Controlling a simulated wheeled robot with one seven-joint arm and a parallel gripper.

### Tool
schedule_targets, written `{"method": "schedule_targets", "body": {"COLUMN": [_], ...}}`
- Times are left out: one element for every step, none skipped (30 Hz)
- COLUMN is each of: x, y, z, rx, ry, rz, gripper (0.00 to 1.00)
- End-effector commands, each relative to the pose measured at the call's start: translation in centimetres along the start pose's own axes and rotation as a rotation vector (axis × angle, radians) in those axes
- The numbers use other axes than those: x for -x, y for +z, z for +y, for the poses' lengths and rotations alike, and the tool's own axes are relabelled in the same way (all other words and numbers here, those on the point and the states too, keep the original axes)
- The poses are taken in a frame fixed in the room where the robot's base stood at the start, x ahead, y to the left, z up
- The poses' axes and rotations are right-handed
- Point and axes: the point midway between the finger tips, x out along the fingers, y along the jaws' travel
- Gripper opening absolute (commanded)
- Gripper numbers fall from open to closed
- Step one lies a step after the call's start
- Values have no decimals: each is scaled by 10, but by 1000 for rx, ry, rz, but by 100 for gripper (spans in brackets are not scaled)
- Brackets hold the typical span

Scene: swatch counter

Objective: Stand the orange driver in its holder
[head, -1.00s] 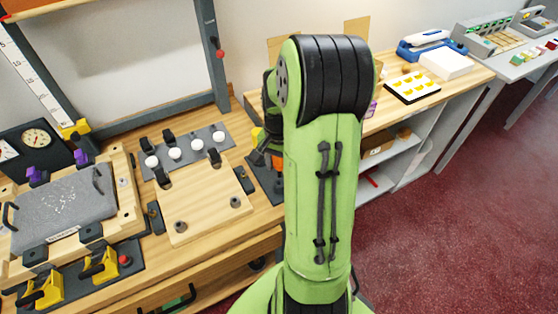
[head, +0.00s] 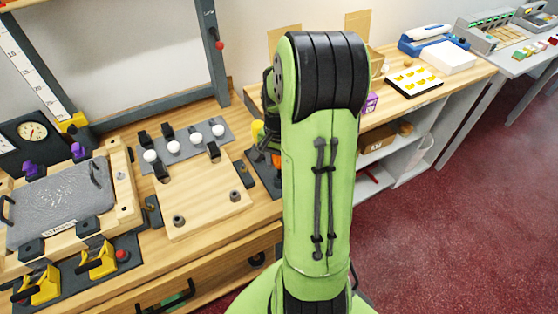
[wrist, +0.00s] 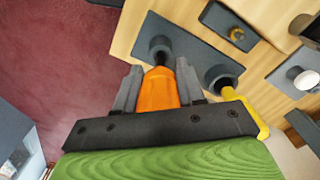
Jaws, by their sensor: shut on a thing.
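The orange driver (wrist: 158,90) is between the two grey fingers of my gripper (wrist: 157,92) in the wrist view. My gripper is shut on its handle. The dark holder plate (wrist: 188,47) lies beyond on the wooden counter, with two round sockets. The driver's far end lines up with the left socket (wrist: 158,46) and overlaps its near edge; whether its shaft is inside is hidden. A yellow driver (wrist: 256,116) stands at the right socket (wrist: 219,72). In the head view, a bit of orange driver (head: 276,160) shows beside my arm, over the holder plate (head: 262,178). My arm hides most of it.
Left of the holder in the head view are a wooden board (head: 205,205) and a grey strip (head: 185,147) with several white knobs. Red floor is open at right.

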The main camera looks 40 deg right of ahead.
Motion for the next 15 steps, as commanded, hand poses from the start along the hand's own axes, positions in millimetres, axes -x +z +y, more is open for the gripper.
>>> {"method": "schedule_targets", "body": {"x": [-1, 0, 0, 0, 0, 0, 0, -1, -2, -3, -4, -5, -6, -7, -8], "y": [0, 0, 0, 0, 0, 0, 0, 0, 0, 0, 0, 0, 0, 0, 0], "z": [0, 0, 0, 0, 0, 0, 0, 0, 0, 0, 0, 0, -1, -1, -1], "rx": [0, 0, 0, 0, 0, 1, 1, 1, 1, 1, 1, 1, 2, 2, 2], "ry": [0, 0, 0, 0, 0, 0, 0, 0, 0, 0, 0, 0, 0, -1, -1], "rz": [0, 0, 0, 0, 0, 0, 0, 0, 0, 0, 0, 0, 0, 0, 0], "gripper": [7, 7, 7, 7, 7, 7, 7, 7, 7, 7, 7, 7, 7, 7, 7]}}
